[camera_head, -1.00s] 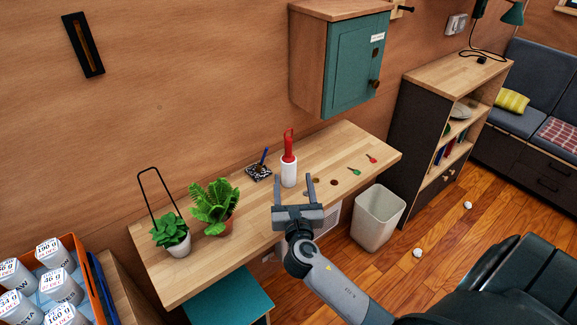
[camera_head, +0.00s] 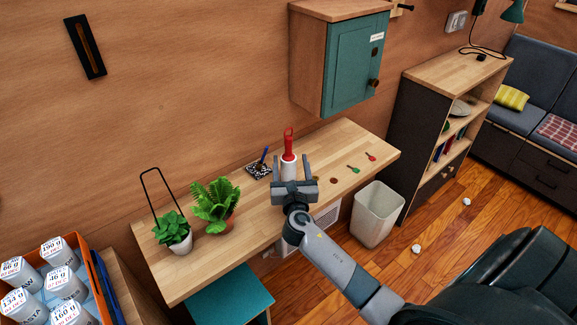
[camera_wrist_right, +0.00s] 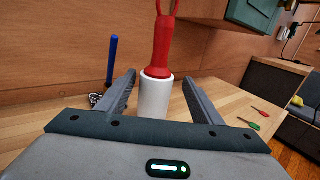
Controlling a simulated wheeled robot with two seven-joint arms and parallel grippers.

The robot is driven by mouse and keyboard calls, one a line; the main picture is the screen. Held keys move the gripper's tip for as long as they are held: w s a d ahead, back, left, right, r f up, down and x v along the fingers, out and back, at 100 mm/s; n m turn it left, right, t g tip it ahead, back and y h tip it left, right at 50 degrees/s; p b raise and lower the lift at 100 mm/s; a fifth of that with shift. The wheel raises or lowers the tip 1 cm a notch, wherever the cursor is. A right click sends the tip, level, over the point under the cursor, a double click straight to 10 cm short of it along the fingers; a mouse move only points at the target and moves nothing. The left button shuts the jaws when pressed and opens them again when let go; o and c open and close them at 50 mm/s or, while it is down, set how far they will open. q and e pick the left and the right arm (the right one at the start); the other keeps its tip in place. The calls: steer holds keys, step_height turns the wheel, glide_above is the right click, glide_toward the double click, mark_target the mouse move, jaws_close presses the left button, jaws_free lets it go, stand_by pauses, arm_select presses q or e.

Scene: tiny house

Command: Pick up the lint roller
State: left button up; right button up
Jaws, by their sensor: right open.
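The lint roller (camera_head: 288,148) stands upright on the wooden desk, with a red handle on top and a white roll below. It also shows in the right wrist view (camera_wrist_right: 156,92), where it lines up with the gap between the fingers. My right gripper (camera_head: 291,165) is open and empty, in front of the roller. In the head view it hides the lower part of the white roll. I cannot tell how far the fingertips reach around the roll. My left gripper is not in view.
A teal cabinet (camera_head: 355,68) hangs above. A white bin (camera_head: 376,214) stands on the floor at the right.

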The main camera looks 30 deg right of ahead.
mark_target(287, 143)
steer(key=shift+a+f+p+x, duration=0.15)
steer(key=shift+p+x, duration=0.1)
steer(key=shift+x, duration=1)
steer(key=shift+a+f+p+x, duration=0.1)
steer(key=shift+p+x, duration=0.15)
steer(key=shift+x, duration=1)
steer(key=shift+w, duration=0.15)
steer(key=c, duration=1.2)
steer(key=s+d+r, duration=0.8)
steer(key=r, duration=0.3)
steer(key=shift+s+d+b, duration=0.15)
steer(key=shift+b, duration=0.3)
